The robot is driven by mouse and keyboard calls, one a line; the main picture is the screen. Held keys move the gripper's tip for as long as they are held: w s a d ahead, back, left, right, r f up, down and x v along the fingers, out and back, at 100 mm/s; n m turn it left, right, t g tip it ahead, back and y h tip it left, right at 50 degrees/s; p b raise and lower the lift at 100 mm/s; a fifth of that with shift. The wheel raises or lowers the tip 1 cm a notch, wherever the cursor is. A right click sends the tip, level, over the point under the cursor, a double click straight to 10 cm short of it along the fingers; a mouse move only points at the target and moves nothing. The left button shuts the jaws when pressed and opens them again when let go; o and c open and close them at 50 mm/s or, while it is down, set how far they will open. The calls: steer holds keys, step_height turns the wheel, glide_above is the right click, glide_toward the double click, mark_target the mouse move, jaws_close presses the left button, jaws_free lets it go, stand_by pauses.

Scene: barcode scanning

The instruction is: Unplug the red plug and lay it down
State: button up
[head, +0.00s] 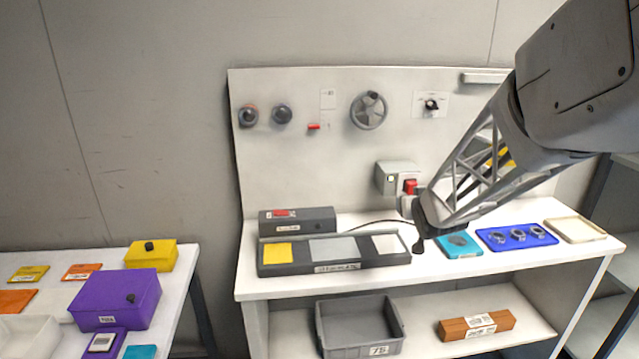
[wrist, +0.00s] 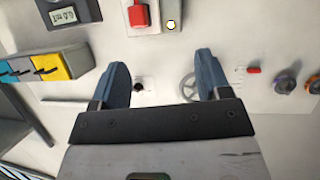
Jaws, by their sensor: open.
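The red plug (head: 410,187) sits at the lower right of a grey socket box (head: 393,172) on the upright panel. In the wrist view the red plug (wrist: 139,14) is at the top edge, partly cut off, beside a small lit lamp (wrist: 171,24). My gripper (head: 420,236) is in front of the panel, just below and right of the plug in the head view. In the wrist view its two blue fingers (wrist: 163,72) stand wide apart with nothing between them. The plug lies beyond the fingertips, apart from them.
The bench (head: 466,283) holds a grey station with coloured pads (head: 332,252), a teal tray (head: 459,244), a blue tray with rings (head: 517,236) and a cream tray (head: 575,229). A handwheel (head: 369,110) and knobs stick out of the panel. A dark cable runs behind the station.

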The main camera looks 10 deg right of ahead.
mark_target(411, 188)
steer(key=w+d+f+t+y, duration=0.1)
steer(key=w+d+f+t, duration=0.3)
steer(key=w+d, duration=0.3)
steer(key=shift+w+d+f+n+t+y, duration=0.3)
steer(key=shift+w+f+n+t+y, duration=0.1)
steer(key=shift+w+f, duration=0.45)
steer(key=shift+w+r, duration=0.1)
steer(key=shift+w, duration=0.05)
steer(key=shift+w, duration=4.4)
jaws_close()
steer(key=shift+s, duration=0.35)
